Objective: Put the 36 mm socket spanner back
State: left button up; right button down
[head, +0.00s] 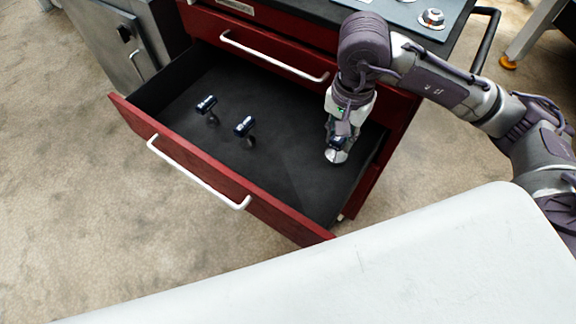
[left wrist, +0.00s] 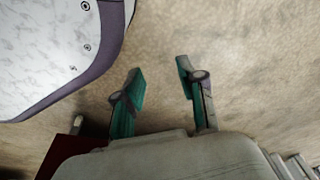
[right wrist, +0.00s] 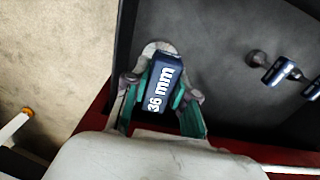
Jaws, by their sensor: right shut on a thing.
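The 36 mm socket spanner (right wrist: 164,82) has a dark blue handle with "36 mm" in white on it. In the head view the spanner (head: 335,155) is upright at the right end of the open red drawer (head: 190,172), its silver socket end lowest. I cannot tell whether it touches the drawer floor. My right gripper (head: 338,137) is shut on its handle from above; its teal fingers lie on both sides of the handle in the right wrist view. My left gripper (left wrist: 160,72) is open and empty above the floor, outside the head view.
Two other blue-handled spanners (head: 206,104) (head: 245,127) stand in the drawer's left and middle. The drawer floor between them and my right gripper is bare. A closed drawer handle (head: 272,57) is above. A silver part (head: 432,18) lies on the cabinet top.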

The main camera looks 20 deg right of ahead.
jog(key=w+a+f, duration=0.2)
jog(key=a+f, duration=0.1)
jog(key=w+a+f, duration=0.2)
jog(key=a+f, duration=0.1)
jog(key=w+a+f, duration=0.2)
jog(key=f, duration=0.2)
jog(key=shift+w+a, duration=0.3)
jog(key=shift+a, duration=0.1)
jog(key=shift+f, duration=0.3)
pick_arm(q)
jog(key=shift+w+r, duration=0.4)
jog(key=shift+r, duration=0.15)
pick_arm(e)
jog(key=shift+f, duration=0.1)
jog(key=shift+b, duration=0.3)
jog(key=c, duration=0.9)
grip_release()
jog(key=shift+c, duration=0.2)
pick_arm(q)
jog(key=shift+w+r, duration=0.35)
